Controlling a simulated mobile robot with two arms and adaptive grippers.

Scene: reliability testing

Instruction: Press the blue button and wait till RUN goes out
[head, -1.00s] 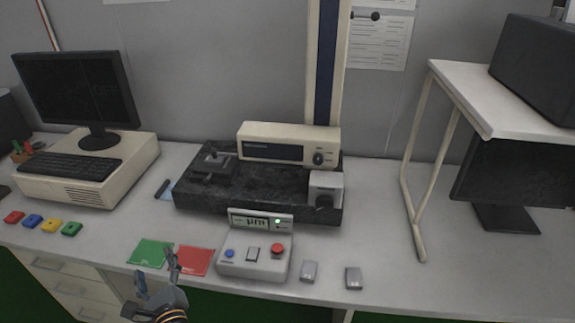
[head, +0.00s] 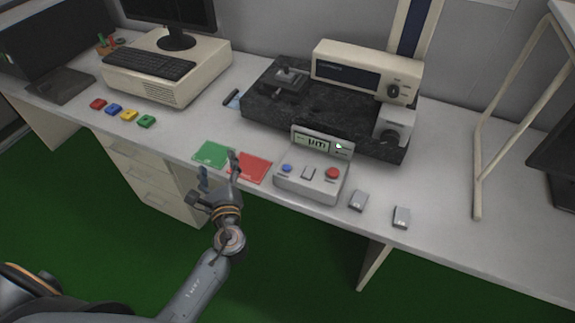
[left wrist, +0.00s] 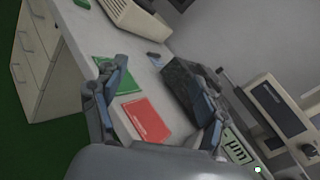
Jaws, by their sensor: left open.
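The control box (head: 309,189) stands near the front edge of the desk. On its sloped face are the blue button (head: 287,168) at left, a grey rocker switch (head: 308,173) in the middle and a red button (head: 332,173) at right. Its display (head: 312,143) reads "µm", and a pale green lamp (head: 338,146) is lit beside it; the small lettering is unreadable. My left gripper (head: 218,168) is open and empty, left of the box, near the green and red cards. In the left wrist view the display (left wrist: 236,150) shows at lower right; the blue button is hidden. My right gripper is out of view.
A green card (head: 212,154) and a red card (head: 251,168) lie left of the box. A dark granite stand (head: 262,107) with a gauge unit (head: 366,72) is behind it. Two small grey blocks (head: 358,201) (head: 401,217) lie to its right.

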